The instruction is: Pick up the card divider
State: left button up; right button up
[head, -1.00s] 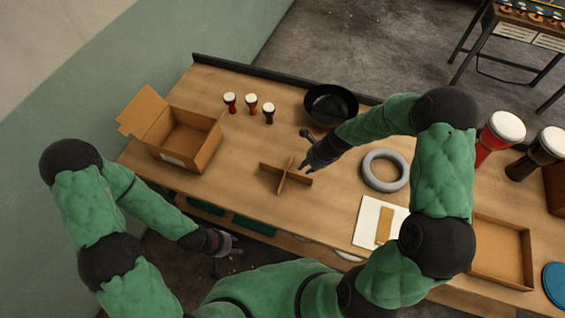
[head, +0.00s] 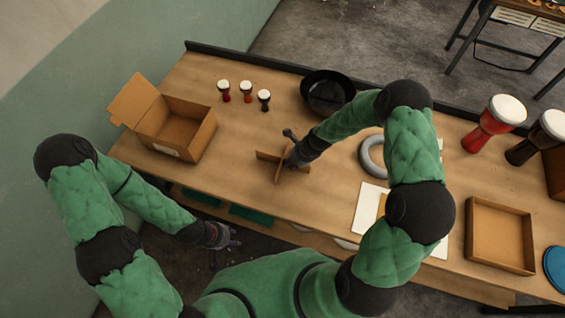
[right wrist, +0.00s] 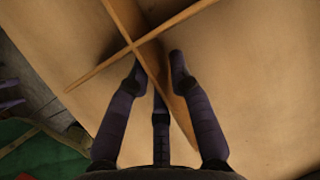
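The card divider (head: 267,156) is a brown cross of two interlocked card panels standing on the table. My right gripper (head: 291,153) is down at its right side and hides part of it in the head view. In the right wrist view, the divider (right wrist: 122,22) has its crossing just beyond my fingertips. My right gripper (right wrist: 157,72) is open, with its fingers on either side of one panel; whether they touch it is unclear. My left gripper (head: 226,238) is open and empty, off the table's front edge, away from the divider.
An open cardboard box (head: 205,137) stands left, near three small drums (head: 247,92). A black bowl (head: 328,92) and grey ring (head: 370,157) lie near my right arm. A shallow tray (head: 500,235) and larger drums (head: 492,122) are at right. The table left of the divider is clear.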

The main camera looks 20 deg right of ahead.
grip_shut()
dwell(0.3)
